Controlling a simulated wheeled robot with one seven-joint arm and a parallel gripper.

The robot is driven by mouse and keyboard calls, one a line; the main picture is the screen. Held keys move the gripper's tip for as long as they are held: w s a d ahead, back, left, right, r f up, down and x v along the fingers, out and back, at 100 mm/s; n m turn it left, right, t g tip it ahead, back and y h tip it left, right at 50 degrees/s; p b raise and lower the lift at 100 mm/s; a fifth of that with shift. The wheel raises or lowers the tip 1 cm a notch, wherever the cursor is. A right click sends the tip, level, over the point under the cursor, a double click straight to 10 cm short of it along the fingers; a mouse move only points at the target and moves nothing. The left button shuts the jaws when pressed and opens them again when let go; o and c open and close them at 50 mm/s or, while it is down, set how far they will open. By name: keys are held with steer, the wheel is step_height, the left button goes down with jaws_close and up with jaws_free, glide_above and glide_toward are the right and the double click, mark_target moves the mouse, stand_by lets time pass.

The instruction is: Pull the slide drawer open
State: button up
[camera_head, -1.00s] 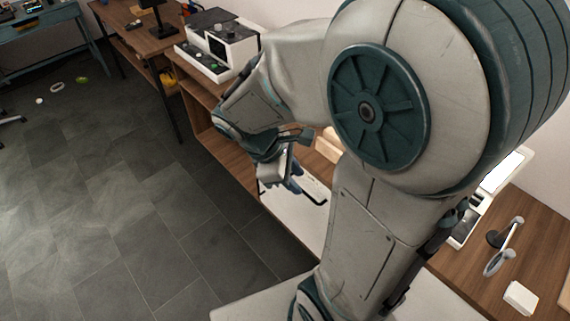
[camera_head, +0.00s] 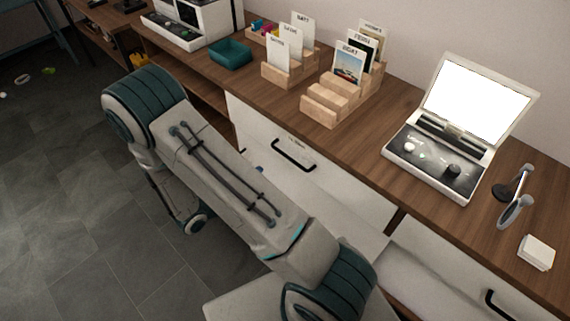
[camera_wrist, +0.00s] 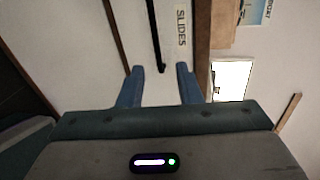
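The slide drawer (camera_head: 350,200) has a white front below the wooden worktop, with a black bar handle (camera_head: 293,157) and a small label above it. It looks shut in the head view. In the wrist view its label (camera_wrist: 182,28) reads SLIDES, and the black handle (camera_wrist: 158,40) runs down toward my gripper (camera_wrist: 160,70). The gripper's two blue fingers are apart, with the handle's near end in line with the gap between them. I cannot tell how far the handle is in depth, or whether it touches a finger. My arm mostly hides the gripper in the head view.
The worktop holds wooden card racks (camera_head: 322,102), a teal tray (camera_head: 230,52), a device with a bright screen (camera_head: 478,100), a looped stand (camera_head: 513,198) and a white block (camera_head: 537,252). Another black handle (camera_head: 500,303) is at lower right.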

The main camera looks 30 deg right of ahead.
steer(key=f+x, duration=0.1)
steer(key=x, duration=1.2)
steer(key=shift+w+d+n+t, duration=0.15)
steer(key=shift+w+n+t, duration=0.15)
steer(key=shift+w+n, duration=0.15)
jaws_close()
